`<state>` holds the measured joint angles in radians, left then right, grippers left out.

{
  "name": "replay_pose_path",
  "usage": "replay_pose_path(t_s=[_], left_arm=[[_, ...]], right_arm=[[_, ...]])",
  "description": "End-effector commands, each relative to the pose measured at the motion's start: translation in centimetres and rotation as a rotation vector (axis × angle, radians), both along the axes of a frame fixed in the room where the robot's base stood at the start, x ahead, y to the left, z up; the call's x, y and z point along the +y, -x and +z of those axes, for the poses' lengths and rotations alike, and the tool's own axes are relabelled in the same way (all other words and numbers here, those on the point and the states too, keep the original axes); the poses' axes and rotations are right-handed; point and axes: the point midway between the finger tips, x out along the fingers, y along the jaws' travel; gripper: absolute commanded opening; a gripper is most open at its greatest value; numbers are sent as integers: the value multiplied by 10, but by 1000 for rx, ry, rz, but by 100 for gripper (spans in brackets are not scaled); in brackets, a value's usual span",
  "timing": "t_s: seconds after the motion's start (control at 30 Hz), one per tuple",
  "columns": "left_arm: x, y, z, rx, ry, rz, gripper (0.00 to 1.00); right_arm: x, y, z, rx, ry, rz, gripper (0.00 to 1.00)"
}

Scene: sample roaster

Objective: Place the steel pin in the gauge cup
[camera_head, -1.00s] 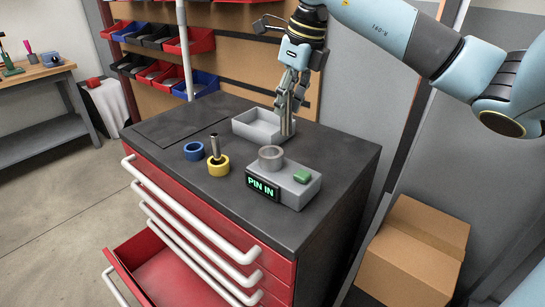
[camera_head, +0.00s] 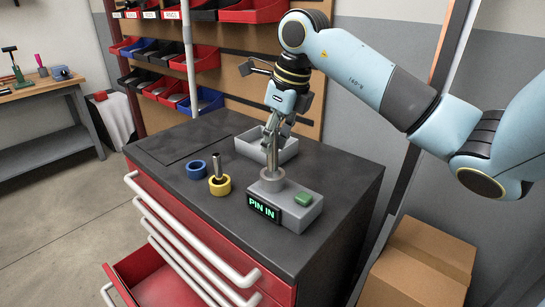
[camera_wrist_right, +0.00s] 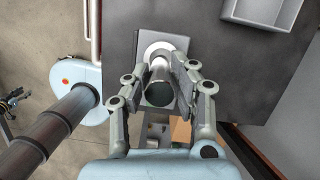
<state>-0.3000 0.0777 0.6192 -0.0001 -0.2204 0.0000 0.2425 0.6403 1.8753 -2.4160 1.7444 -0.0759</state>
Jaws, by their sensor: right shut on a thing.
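My right gripper (camera_head: 275,138) is shut on a steel pin (camera_head: 271,160) and holds it upright over the gauge box. The pin's lower end meets the mouth of the grey gauge cup (camera_head: 270,182); I cannot tell how far it is inside. In the right wrist view the pin (camera_wrist_right: 159,94) shows nearly end-on between the fingers, in line with the pale cup ring (camera_wrist_right: 157,48). The gauge box (camera_head: 303,219) has a green button and a display (camera_head: 264,208) reading "PIN IN". My left gripper is not in view.
A yellow ring (camera_head: 219,188) with another pin standing in it and a blue ring (camera_head: 196,170) are left of the gauge. A grey tray (camera_head: 252,150) lies behind the gripper. A red drawer (camera_head: 150,285) stands open.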

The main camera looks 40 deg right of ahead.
Motion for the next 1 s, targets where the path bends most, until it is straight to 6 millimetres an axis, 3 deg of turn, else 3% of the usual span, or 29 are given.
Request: replay_pose_path(t_s=[0.17, 0.37, 0.73, 0.77, 0.9, 1.0], left_arm=[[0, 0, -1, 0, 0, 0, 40], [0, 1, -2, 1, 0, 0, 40], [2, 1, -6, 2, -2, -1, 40], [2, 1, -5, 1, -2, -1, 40], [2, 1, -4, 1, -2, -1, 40], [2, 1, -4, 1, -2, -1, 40]], right_arm=[[-2, -3, -11, 0, -1, 0, 0], [-1, -2, -40, 0, -1, 0, 0], [-2, -3, -45, -2, 1, 1, 0], [-2, -2, -45, -1, 0, 1, 28], [-2, -2, -44, -1, 0, 0, 46], [-2, -2, -44, -1, 0, 0, 47]])
